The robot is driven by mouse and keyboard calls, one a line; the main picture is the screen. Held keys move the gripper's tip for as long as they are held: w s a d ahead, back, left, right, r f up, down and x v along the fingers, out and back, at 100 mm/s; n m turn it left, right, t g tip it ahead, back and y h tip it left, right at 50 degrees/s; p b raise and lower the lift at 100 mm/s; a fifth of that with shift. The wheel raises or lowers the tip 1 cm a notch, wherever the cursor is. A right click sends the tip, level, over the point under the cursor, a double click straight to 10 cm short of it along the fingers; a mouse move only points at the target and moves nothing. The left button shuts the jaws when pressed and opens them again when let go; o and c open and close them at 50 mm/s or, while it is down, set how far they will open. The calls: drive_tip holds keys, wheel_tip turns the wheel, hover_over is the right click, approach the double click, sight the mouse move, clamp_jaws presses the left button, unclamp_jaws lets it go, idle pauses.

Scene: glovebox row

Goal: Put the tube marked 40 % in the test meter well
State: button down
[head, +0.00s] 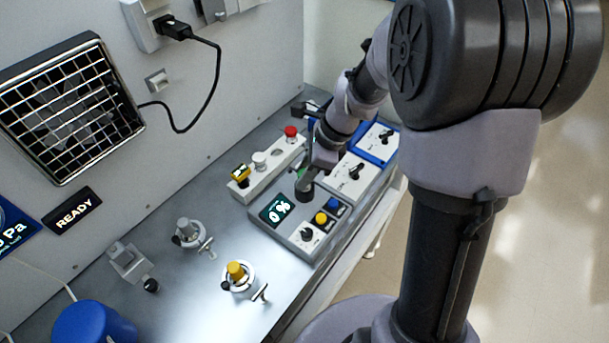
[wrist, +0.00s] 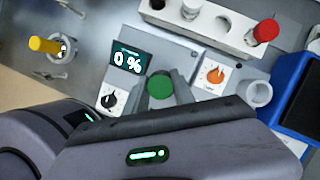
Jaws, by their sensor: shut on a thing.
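My gripper (wrist: 163,92) is shut on a green-capped tube (wrist: 160,87), seen from above in the wrist view. In the head view, my gripper (head: 304,187) is over the far part of the test meter (head: 299,243). The meter's display (head: 279,209) reads 0 %; it also shows in the wrist view (wrist: 127,61). The well is hidden beneath the tube and fingers, so I cannot tell whether the tube is in it or above it. No 40 % mark is legible on the tube.
A white rack (head: 271,166) behind the meter holds a red-capped tube (head: 291,132) and others. A yellow-topped fixture (head: 236,271) and a grey fixture (head: 188,231) stand to the left. Control boxes (head: 352,173) lie to the right. A grey cup (wrist: 257,93) is right of my gripper.

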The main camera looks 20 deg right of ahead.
drive_tip(key=c, duration=1.1)
unclamp_jaws()
drive_tip(key=shift+o, duration=0.2)
